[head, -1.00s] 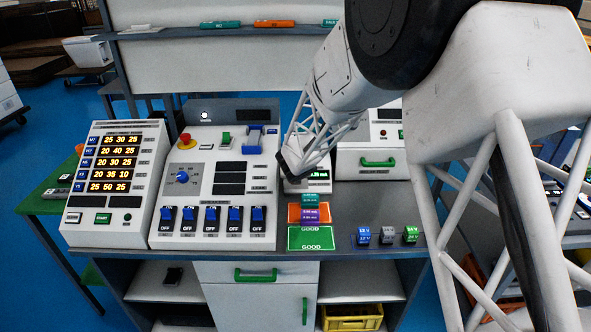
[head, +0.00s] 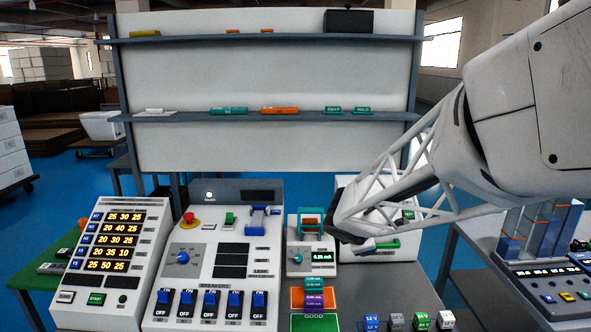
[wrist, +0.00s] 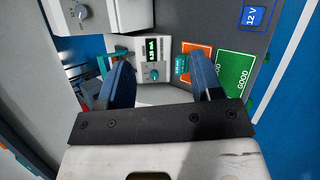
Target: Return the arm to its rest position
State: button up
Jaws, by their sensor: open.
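My gripper (head: 347,232) is in the air at the right of the head view, in front of the back panel and close to the small tester with a lit display (head: 320,256). In the wrist view my gripper (wrist: 166,88) has its two dark blue fingers spread, with nothing between them. The tester (wrist: 153,55) shows beyond the fingers. My white lattice arm reaches in from the right edge.
Left stand the breaker console (head: 213,255) and the number panel (head: 108,262). Small voltage blocks (head: 396,321) sit to the right. A shelf rack (head: 265,75) rises behind.

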jog(key=s+d+r+m+g, duration=0.1)
jog(key=s+d+r+m, duration=0.1)
jog(key=s+m, duration=0.45)
jog(key=s+d+r+m+g, duration=0.2)
jog(key=s+m, duration=0.1)
jog(key=s, duration=0.6)
jog(key=s+a+m+g+y, duration=0.2)
jog(key=s+m, duration=0.7)
jog(key=s, duration=0.9)
jog(key=shift+a+f+y, duration=0.3)
jog(key=shift+f+y, duration=0.15)
jog(key=shift+y, duration=0.75)
